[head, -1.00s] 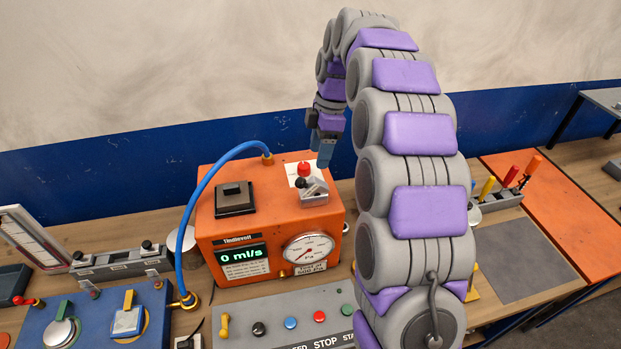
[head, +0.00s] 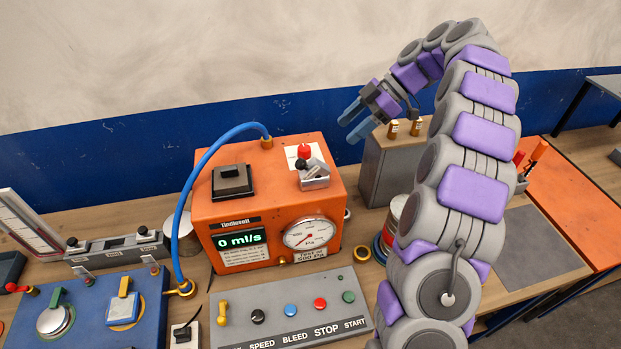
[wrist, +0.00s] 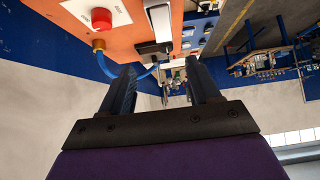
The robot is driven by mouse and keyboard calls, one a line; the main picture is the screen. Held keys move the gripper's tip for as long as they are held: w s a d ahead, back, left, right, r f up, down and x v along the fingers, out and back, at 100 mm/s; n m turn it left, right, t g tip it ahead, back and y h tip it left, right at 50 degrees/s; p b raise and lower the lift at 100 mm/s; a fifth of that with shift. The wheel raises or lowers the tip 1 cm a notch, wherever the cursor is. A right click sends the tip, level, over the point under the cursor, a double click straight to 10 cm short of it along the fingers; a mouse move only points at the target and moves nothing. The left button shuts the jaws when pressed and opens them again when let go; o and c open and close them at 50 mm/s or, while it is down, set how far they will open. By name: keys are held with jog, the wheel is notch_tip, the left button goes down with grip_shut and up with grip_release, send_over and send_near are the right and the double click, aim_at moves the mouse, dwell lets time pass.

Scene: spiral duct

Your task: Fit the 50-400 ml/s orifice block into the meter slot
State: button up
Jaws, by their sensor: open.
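The orange meter (head: 270,205) stands mid-bench, reading 0 ml/s. On its top are a dark square fitting with a raised block (head: 232,182) and a silver block with a black-knobbed lever (head: 314,174) beside a red button (head: 304,151). I cannot tell which of these is the slot. My gripper (head: 354,121) is open and empty, in the air beyond the meter's right rear corner. In the wrist view its fingers (wrist: 163,88) are apart with nothing between them. No block is readable as the 50-400 ml/s one. A grey rack (head: 118,250) stands left of the meter.
A blue hose (head: 182,225) arches from the meter's top to a brass fitting. A grey box (head: 388,165) with two small brown bottles stands behind right. A control panel (head: 290,312) lies in front, a blue panel (head: 95,312) at left. A grey mat (head: 535,255) is clear.

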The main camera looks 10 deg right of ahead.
aim_at(317, 161)
jog(key=b+x, duration=0.2)
jog(key=x, duration=0.7)
jog(key=shift+d, duration=0.1)
jog(key=shift+s+a+f, duration=0.25)
jog(key=shift+a+f, duration=0.05)
jog(key=shift+f, duration=0.3)
jog(key=x, duration=0.3)
jog(key=shift+s+a, duration=0.1)
jog(key=shift+a, duration=0.05)
jog(key=shift+a+f, duration=0.15)
jog(key=shift+a, duration=0.2)
jog(key=shift+c, duration=0.9)
jog(key=shift+d, duration=0.25)
jog(key=c, duration=0.5)
grip_shut()
